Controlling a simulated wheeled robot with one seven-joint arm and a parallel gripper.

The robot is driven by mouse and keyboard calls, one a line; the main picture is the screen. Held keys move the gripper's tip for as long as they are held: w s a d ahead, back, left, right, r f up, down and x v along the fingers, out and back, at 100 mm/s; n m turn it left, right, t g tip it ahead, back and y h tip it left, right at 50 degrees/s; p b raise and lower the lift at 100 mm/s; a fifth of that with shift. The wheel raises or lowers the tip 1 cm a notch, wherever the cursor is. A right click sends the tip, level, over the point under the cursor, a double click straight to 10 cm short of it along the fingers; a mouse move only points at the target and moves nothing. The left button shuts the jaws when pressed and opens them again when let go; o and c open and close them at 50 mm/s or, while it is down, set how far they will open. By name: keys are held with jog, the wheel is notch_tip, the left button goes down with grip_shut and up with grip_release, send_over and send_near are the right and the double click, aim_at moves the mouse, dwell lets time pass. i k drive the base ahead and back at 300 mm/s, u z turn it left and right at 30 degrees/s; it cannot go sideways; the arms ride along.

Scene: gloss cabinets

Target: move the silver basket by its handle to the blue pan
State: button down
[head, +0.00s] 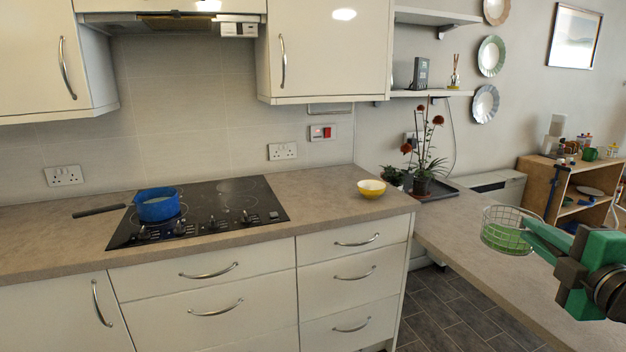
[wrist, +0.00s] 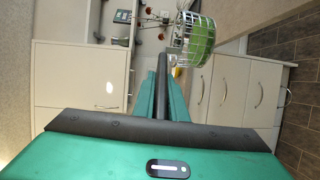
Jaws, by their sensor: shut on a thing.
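The silver basket (head: 503,230) is a round wire basket with something green inside, at the right of the head view. It is held above the right-hand worktop. My green gripper (head: 535,235) is shut on its handle. In the wrist view the basket (wrist: 196,40) hangs beyond my gripper's fingertips (wrist: 162,70); the handle lies between the fingers. The blue pan (head: 157,204) stands on the black hob at the left of the head view, its dark handle pointing left. My gripper and the basket are far to the right of the pan.
Potted plants (head: 422,180) stand in the corner on a dark tray. Wall cabinets (head: 325,50) and an extractor hood (head: 170,24) overhang the counter. Bare counter (head: 310,200) lies between hob and bowl.

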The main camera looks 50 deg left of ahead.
aim_at(166, 220)
jog(key=u, duration=2)
jog(key=i, duration=1.65)
